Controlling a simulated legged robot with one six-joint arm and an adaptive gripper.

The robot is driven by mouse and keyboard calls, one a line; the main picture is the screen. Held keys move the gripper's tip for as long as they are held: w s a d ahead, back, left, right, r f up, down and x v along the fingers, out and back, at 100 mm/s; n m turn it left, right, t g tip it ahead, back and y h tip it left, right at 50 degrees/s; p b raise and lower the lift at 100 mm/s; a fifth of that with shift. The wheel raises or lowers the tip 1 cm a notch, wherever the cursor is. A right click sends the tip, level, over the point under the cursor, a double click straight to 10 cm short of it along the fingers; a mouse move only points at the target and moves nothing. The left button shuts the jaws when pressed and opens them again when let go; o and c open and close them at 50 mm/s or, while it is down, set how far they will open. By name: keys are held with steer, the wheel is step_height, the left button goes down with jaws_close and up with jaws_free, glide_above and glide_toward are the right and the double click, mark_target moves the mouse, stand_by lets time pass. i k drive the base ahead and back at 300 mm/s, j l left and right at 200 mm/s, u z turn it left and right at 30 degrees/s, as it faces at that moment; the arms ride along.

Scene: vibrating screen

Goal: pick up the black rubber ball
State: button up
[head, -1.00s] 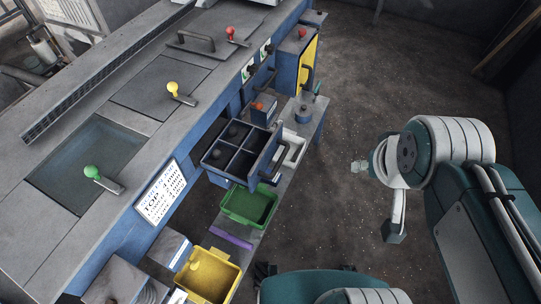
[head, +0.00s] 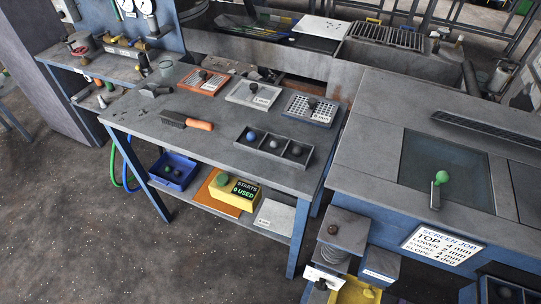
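A dark tray (head: 262,155) with three compartments lies on the grey workbench; it holds a blue ball (head: 252,135), a grey ball (head: 273,143) and a darker grey ball (head: 296,150). A blue bin (head: 184,182) on the lower shelf holds small dark round items, too small to identify. At the bottom right corner, a drawer (head: 487,290) is cut off by the frame edge, with a dark round shape (head: 505,292) inside. I cannot tell which of these, if any, is the black rubber ball. My gripper is not in view.
The workbench (head: 215,150) also carries a brush (head: 187,122) and several plates with knobs, including an orange one (head: 208,84). A yellow box (head: 235,196) sits on its shelf. The vibrating screen (head: 380,170) stands at right. Open floor (head: 90,230) lies at left.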

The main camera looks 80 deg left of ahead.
mark_target(298, 151)
steer(key=k+l+u, duration=0.1)
steer(key=u, duration=1.75)
steer(key=i+l+u, duration=0.1)
steer(key=u, duration=0.35)
steer(key=i+l+u, duration=0.1)
steer(key=u, duration=0.35)
steer(key=j, duration=0.6)
steer(key=i+j+z, duration=0.2)
steer(key=j+z, duration=0.2)
steer(key=j, duration=0.45)
steer(key=j+z, duration=0.45)
steer(key=j, duration=0.4)
steer(key=i+j+z, duration=0.3)
steer(key=i+j, duration=0.15)
steer(key=i+j+z, duration=0.3)
steer(key=i+j, duration=0.25)
